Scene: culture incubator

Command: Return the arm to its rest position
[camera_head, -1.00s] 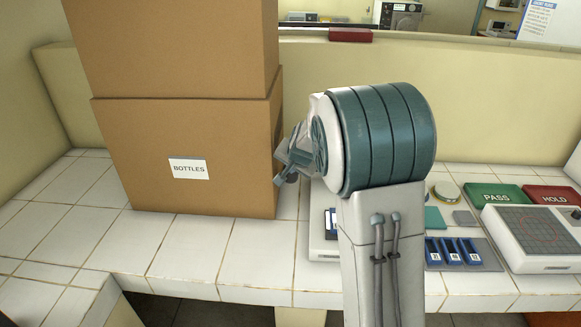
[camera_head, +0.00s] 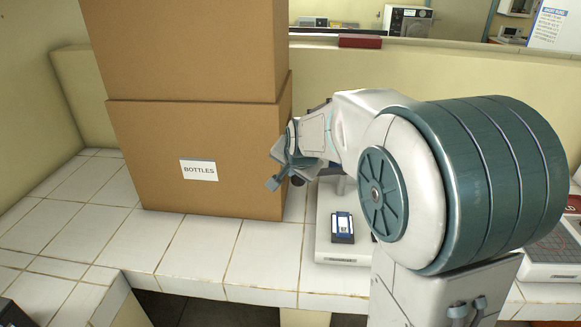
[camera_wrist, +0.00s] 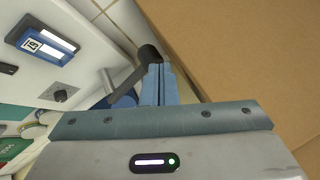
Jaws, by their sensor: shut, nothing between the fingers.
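My gripper (camera_head: 276,178) shows in the head view beside the lower right edge of the stacked cardboard boxes, above the white tiled counter. My arm reaches in from the right, and its large teal joint fills the right of the picture. In the wrist view the two fingers of my gripper (camera_wrist: 158,84) are together, with nothing seen between them. Whether the gripper touches the box cannot be told.
The lower cardboard box (camera_head: 200,160), labelled BOTTLES, stands close to my gripper; it also fills the right of the wrist view (camera_wrist: 240,50). A white device (camera_head: 342,252) holds a blue cassette (camera_head: 343,226). The tiled counter (camera_head: 70,215) is clear at left.

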